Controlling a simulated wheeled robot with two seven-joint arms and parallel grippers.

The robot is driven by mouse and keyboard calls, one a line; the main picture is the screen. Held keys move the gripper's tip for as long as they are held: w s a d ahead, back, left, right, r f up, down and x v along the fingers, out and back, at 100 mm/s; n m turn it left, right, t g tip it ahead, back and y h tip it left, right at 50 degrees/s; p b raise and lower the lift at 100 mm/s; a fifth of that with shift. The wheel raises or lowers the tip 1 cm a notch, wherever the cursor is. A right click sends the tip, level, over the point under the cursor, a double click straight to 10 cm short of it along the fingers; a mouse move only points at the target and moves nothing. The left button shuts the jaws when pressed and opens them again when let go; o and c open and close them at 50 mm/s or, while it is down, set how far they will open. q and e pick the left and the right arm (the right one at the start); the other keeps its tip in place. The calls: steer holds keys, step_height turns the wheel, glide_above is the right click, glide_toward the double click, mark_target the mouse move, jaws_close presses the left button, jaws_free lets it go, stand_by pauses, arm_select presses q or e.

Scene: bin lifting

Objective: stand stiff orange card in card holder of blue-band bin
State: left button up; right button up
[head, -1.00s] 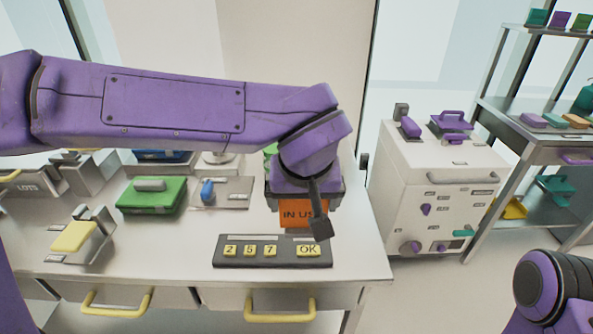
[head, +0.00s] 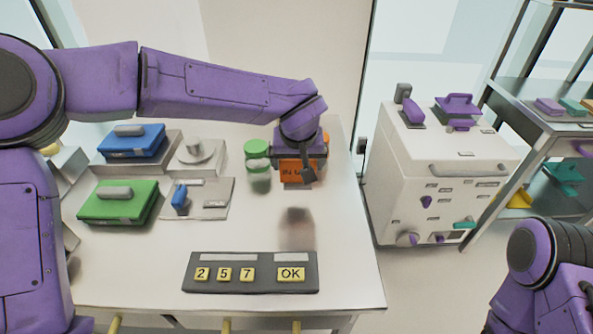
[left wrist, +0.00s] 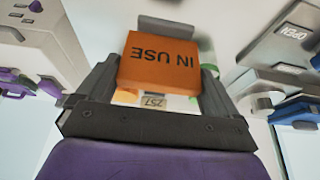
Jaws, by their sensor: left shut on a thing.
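The stiff orange card (head: 291,173), marked "IN USE", is held by my left gripper (head: 301,168) above the back right of the table. Its printed face is towards me in the head view, partly covered by a finger. In the left wrist view the card (left wrist: 160,64) sits between the two fingers, with its lettering upside down. A small "257" label (left wrist: 154,102) shows just beyond the card's edge there. I cannot make out a blue-band bin or its card holder in either view. My right gripper is out of view.
A keypad panel (head: 250,286) lies near the table's front. Green-lidded jars (head: 257,150) stand just left of the card. Blue (head: 133,141) and green (head: 118,201) handled boxes are at left. A white cabinet (head: 435,170) stands right.

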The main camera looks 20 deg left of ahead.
mark_target(297, 173)
arm_select(q)
steer(key=shift+w+a+f, duration=0.25)
steer(key=shift+w+f, duration=0.35)
steer(key=shift+f, duration=0.2)
steer(key=x, duration=0.3)
steer(key=shift+s+d+f, duration=0.1)
steer(key=shift+s+f, duration=0.15)
steer(key=shift+f, duration=0.25)
steer(key=shift+s, duration=0.15)
steer(key=o, duration=1)
steer(key=shift+f, duration=0.1)
